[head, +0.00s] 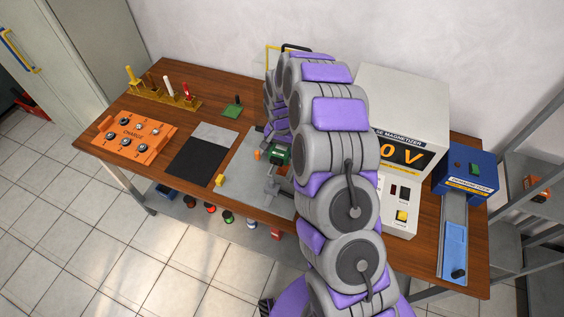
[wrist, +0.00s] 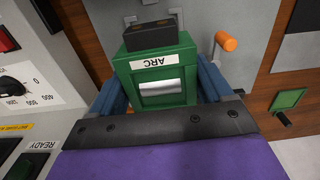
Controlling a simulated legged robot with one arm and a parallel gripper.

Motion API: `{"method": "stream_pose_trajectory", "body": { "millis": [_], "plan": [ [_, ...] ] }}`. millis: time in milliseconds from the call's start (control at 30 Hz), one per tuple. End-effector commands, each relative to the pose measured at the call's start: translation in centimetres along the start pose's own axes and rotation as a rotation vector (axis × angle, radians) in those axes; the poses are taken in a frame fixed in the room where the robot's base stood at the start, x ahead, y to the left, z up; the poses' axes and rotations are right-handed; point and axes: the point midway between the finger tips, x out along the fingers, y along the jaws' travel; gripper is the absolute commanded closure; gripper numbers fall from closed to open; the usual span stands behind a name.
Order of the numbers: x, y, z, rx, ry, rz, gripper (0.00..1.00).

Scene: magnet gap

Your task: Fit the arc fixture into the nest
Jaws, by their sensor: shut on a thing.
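The arc fixture is a green block marked ARC (wrist: 155,62), with a pale metallic window on its face. My gripper (wrist: 162,88) is shut on it, with blue finger pads on either side. In the head view the green fixture (head: 281,156) shows beside my arm, over the grey plate (head: 247,172) on the bench.
An orange-tipped lever (wrist: 228,41) is close to the fixture's right in the wrist view. The magnetizer (head: 408,130) stands right of my arm, with a blue demagnetizer (head: 467,172) beyond.

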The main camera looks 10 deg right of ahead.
Motion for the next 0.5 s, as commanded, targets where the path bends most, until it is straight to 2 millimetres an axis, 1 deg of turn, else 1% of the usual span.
{"method": "stream_pose_trajectory", "body": {
  "millis": [33, 200, 367, 500],
  "plan": [
    [0.9, 0.1, 0.0, -0.001, -0.003, 0.001, 0.84],
    [4.1, 0.5, -0.3, -0.002, -0.008, -0.003, 0.84],
    [5.4, 0.9, -0.7, 0.000, -0.007, -0.011, 0.84],
    [6.8, 0.7, -0.5, -0.001, -0.006, -0.006, 0.84]
  ]
}}
